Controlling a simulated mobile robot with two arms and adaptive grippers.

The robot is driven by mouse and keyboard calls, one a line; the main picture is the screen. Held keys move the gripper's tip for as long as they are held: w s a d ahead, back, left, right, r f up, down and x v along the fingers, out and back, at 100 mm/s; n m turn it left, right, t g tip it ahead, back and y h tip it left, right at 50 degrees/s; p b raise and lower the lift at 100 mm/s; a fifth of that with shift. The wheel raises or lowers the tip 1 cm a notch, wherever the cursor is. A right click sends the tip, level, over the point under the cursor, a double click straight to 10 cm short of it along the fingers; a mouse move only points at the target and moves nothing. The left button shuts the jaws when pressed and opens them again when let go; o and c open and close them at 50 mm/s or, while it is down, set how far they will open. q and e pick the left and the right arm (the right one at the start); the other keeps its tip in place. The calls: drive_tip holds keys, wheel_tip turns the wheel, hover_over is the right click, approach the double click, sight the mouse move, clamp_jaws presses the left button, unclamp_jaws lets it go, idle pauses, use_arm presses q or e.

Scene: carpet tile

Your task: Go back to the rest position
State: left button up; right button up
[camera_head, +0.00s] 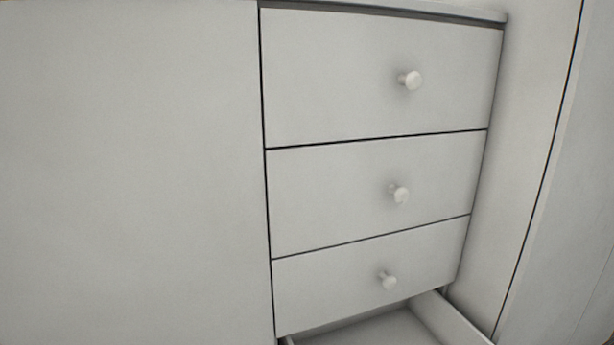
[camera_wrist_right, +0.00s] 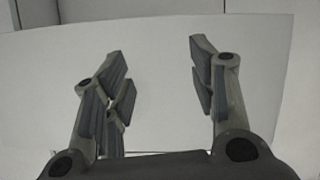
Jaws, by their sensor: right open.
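My right gripper (camera_wrist_right: 158,85) shows in the right wrist view. Its two fingers are spread apart with nothing between them. A plain pale surface fills the space behind the fingers; I cannot tell for sure which part of the furniture it is. Neither gripper shows in the head view.
A white drawer unit has a top drawer (camera_head: 350,80), a middle drawer (camera_head: 330,200) and a third drawer (camera_head: 325,295), all shut, with round knobs. Below them a bottom drawer (camera_head: 455,318) is pulled open and looks empty where visible. Flat white panels (camera_head: 130,170) flank the unit.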

drive_tip(key=s+a+r+m+g+h, duration=0.4)
drive_tip(key=s+r+g, duration=0.35)
drive_tip(key=g, duration=0.25)
use_arm(q)
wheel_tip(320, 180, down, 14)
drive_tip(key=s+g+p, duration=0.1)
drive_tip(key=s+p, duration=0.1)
drive_tip(key=p, duration=1)
use_arm(e)
wheel_tip(320, 180, down, 15)
drive_tip(key=s, duration=0.2)
use_arm(q)
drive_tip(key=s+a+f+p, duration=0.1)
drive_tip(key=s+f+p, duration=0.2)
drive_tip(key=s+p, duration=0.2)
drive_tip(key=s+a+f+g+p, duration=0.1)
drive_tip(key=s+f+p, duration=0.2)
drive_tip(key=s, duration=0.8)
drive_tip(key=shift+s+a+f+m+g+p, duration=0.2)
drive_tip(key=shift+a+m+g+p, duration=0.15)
drive_tip(key=shift+p, duration=0.65)
use_arm(e)
drive_tip(key=s+d+f+g, duration=0.1)
drive_tip(key=s+f, duration=0.2)
drive_tip(key=s, duration=0.5)
drive_tip(key=s+d+f+g, duration=0.1)
drive_tip(key=s+d+f, duration=0.1)
drive_tip(key=s, duration=0.7)
drive_tip(key=shift+f+n, duration=0.4)
